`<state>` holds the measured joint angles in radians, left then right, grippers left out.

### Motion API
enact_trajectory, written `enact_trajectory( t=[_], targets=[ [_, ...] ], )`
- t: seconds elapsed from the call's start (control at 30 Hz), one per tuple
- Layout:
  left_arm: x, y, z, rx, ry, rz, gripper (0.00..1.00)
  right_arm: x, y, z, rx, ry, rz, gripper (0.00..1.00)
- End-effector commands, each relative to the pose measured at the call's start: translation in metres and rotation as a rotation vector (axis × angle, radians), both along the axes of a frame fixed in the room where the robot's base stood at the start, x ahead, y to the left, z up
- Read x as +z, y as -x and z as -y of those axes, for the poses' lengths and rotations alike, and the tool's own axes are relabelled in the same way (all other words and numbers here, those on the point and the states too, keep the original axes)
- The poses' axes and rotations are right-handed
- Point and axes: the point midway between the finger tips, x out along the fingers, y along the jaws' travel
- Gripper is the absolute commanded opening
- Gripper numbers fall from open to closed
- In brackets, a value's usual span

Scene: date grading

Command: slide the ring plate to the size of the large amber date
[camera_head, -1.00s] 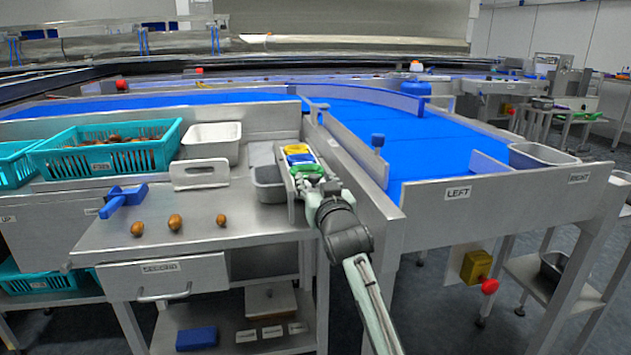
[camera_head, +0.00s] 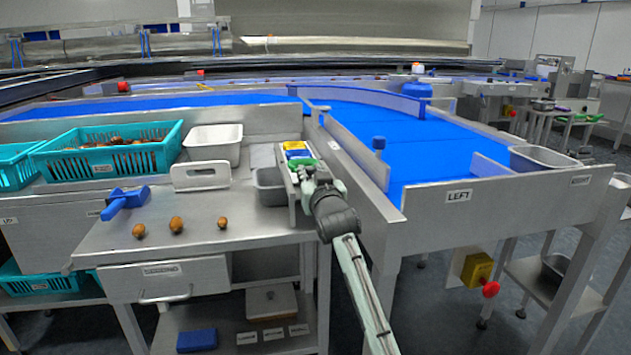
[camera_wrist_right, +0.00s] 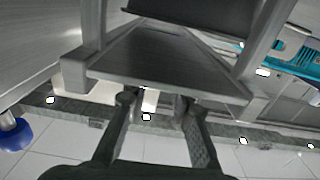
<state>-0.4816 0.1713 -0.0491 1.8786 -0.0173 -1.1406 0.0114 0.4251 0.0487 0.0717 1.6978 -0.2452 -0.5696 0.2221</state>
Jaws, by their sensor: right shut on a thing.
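Three amber-brown dates lie in a row on the steel bench: one at the left (camera_head: 139,231), one in the middle (camera_head: 176,225) and a smaller one at the right (camera_head: 222,222). A narrow steel holder (camera_head: 285,177) at the bench's right end carries yellow (camera_head: 294,145), blue and green (camera_head: 305,162) sections. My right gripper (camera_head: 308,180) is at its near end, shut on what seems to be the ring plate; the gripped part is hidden. In the right wrist view its fingers (camera_wrist_right: 158,102) are under a steel surface. My left gripper is not in view.
A grey bin (camera_head: 270,187) stands left of the holder. A white stand (camera_head: 200,176), a blue tool (camera_head: 124,201), a white tub (camera_head: 212,143) and a teal crate of dates (camera_head: 108,152) are farther left. A steel rail borders the blue belt (camera_head: 400,130) on the right.

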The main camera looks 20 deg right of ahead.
Motion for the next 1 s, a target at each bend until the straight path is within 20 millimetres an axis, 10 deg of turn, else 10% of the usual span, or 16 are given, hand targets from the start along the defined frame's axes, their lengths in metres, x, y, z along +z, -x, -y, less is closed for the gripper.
enact_trajectory(
  t=[0.5, 0.53, 0.67, 1.0],
  targets=[
    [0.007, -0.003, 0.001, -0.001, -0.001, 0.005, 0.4, 0.002, -0.028, 0.007, 0.0, 0.0, 0.003, 0.0],
    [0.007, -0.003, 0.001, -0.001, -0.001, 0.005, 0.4, 0.002, -0.028, 0.007, -0.001, 0.0, 0.004, 0.26],
    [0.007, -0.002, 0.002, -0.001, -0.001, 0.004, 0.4, 0.002, -0.028, 0.007, 0.0, 0.001, 0.003, 0.42],
    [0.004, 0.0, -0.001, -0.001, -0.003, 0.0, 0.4, 0.0, -0.025, 0.006, 0.0, 0.0, 0.0, 0.44]
  ],
)
